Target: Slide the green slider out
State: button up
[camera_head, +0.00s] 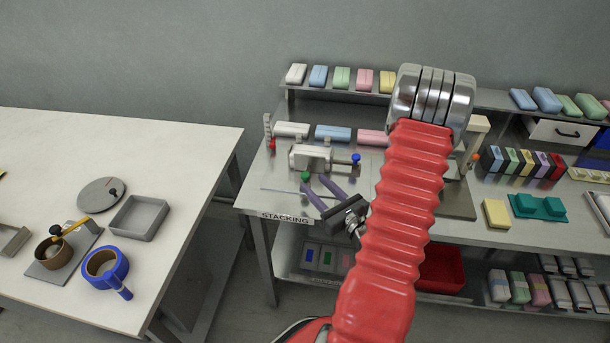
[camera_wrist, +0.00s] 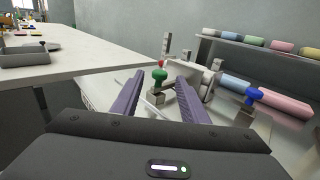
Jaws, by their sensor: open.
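The green slider knob (camera_head: 305,176) stands at the front left of a small metal fixture (camera_head: 312,158) on the stacking bench. In the wrist view the green knob (camera_wrist: 159,75) sits on a short metal post, beyond and between my two purple fingers. My gripper (camera_head: 324,190) is open and empty, its fingertips close to the green knob. I cannot tell whether a fingertip touches it. A blue knob (camera_head: 355,158) is on the fixture's right end, and a red knob (camera_head: 272,144) is at its left.
A metal shelf with colored packs (camera_head: 341,77) runs behind the fixture. Light blue (camera_head: 333,133) and pink (camera_head: 371,138) packs lie just behind it. A white table (camera_head: 60,130) stands to the left, with a floor gap between.

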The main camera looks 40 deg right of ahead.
aim_at(308, 177)
jog(key=shift+w+d, duration=0.2)
jog(key=shift+w, duration=1.3)
jog(key=shift+w+d, duration=0.2)
jog(key=shift+w, duration=1.3)
jog(key=shift+c, duration=0.4)
grip_shut()
